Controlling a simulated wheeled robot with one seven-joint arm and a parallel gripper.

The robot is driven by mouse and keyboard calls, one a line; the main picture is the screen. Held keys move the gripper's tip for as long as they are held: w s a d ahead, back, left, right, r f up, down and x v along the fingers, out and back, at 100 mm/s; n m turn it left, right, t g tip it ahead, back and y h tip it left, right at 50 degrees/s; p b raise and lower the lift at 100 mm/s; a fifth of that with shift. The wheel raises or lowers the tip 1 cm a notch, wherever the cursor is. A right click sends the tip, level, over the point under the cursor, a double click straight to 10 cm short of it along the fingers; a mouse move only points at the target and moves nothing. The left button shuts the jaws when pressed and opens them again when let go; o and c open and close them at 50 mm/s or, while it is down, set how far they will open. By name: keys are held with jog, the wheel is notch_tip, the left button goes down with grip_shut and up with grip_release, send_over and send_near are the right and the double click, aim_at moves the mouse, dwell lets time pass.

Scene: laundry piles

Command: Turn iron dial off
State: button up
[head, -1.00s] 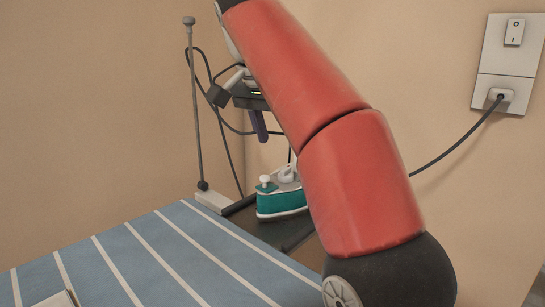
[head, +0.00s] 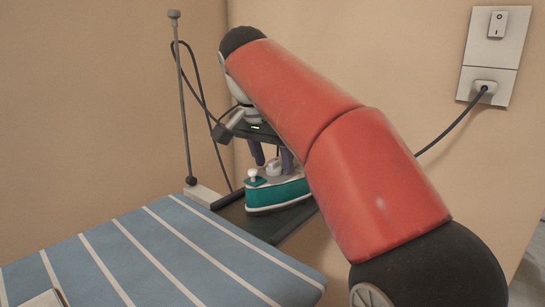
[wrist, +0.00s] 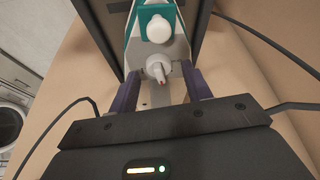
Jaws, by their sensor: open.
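The iron (head: 278,191) is teal and white. It rests on the dark stand at the end of the striped ironing board, partly hidden by my arm in the head view. In the wrist view its white dial (wrist: 158,67), with a small pointer, lies between and just beyond my fingertips. A white round knob (wrist: 158,27) on a teal part of the iron (wrist: 146,14) is farther up. My gripper (wrist: 158,80) is open, with one purple finger on each side of the dial. In the head view my gripper (head: 272,160) is just above the iron. Contact cannot be told.
The blue striped ironing board (head: 150,255) fills the lower left. A thin grey pole (head: 183,100) with a cable stands behind the iron. A wall outlet (head: 485,86) with a plugged cord is at right. A washing machine (wrist: 12,112) shows at the wrist view's left edge.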

jog(key=c, duration=1)
jog(key=shift+o, duration=0.2)
jog(key=n+y, duration=0.1)
jog(key=n, duration=0.2)
jog(key=shift+d+n, duration=0.15)
jog(key=shift+n, duration=0.25)
jog(key=n+y, duration=0.2)
jog(key=n, duration=0.2)
jog(key=shift+d+n+t, duration=0.1)
jog(key=shift+n+t, duration=0.2)
jog(key=shift+t, duration=0.1)
jog(key=n+y, duration=0.1)
jog(key=n, duration=0.2)
jog(key=shift+d, duration=0.1)
jog(key=shift+n+g+y, duration=0.6)
jog(key=shift+n+y, duration=0.3)
jog(key=shift+n, duration=1.2)
